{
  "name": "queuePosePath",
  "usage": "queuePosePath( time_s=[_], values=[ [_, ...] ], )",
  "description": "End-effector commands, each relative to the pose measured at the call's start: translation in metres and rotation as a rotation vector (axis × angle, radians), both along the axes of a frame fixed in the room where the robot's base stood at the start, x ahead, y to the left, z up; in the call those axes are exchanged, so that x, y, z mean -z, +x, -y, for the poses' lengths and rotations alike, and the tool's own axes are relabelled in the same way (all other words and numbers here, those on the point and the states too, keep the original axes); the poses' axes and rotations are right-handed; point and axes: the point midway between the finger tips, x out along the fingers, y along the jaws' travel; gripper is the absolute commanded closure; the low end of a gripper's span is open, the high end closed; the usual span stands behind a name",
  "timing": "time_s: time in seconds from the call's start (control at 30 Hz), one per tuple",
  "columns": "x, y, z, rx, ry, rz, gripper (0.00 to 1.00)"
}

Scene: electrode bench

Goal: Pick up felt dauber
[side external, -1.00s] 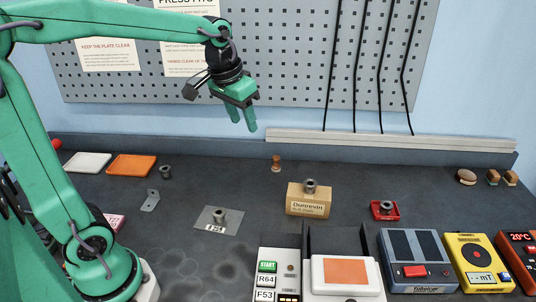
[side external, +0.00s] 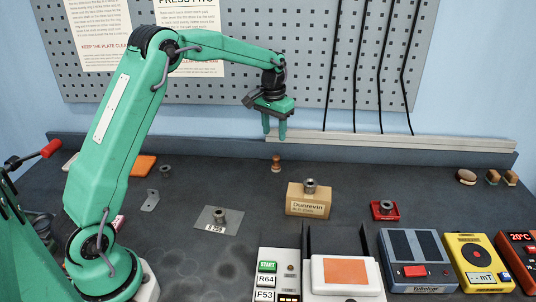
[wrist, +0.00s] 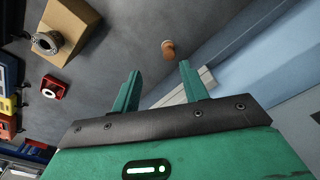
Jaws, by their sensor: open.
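The felt dauber (side external: 276,163) is a small brown, knobbed piece that stands upright near the back of the dark bench, in the side view. It also shows in the wrist view (wrist: 168,48), beyond the fingertips and between their lines. My gripper (side external: 275,136) is above the dauber in the side view, with its fingers pointing down. In the wrist view my gripper (wrist: 160,72) has its two green fingers apart with nothing between them. The fingers do not touch the dauber.
A cardboard box (side external: 308,201) with a metal collar on top stands to the right and nearer the camera. A red tray (side external: 385,211) holds another collar. A grey plate (side external: 217,220) lies at front left. A pale rail (side external: 390,141) runs along the back edge.

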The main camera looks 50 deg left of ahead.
Motion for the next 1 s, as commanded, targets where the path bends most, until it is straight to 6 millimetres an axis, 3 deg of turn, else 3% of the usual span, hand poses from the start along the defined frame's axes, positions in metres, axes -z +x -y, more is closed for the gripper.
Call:
queuePosePath(
  time_s=[0.1, 0.3, 0.63, 1.0],
  values=[
    [0.024, 0.012, -0.009, -0.01, -0.005, -0.026, 0.56],
    [0.046, 0.022, -0.019, -0.021, -0.011, -0.05, 0.56],
    [0.054, 0.024, -0.021, -0.023, -0.012, -0.056, 0.56],
    [0.077, 0.025, -0.02, -0.022, -0.012, -0.055, 0.56]
  ],
)
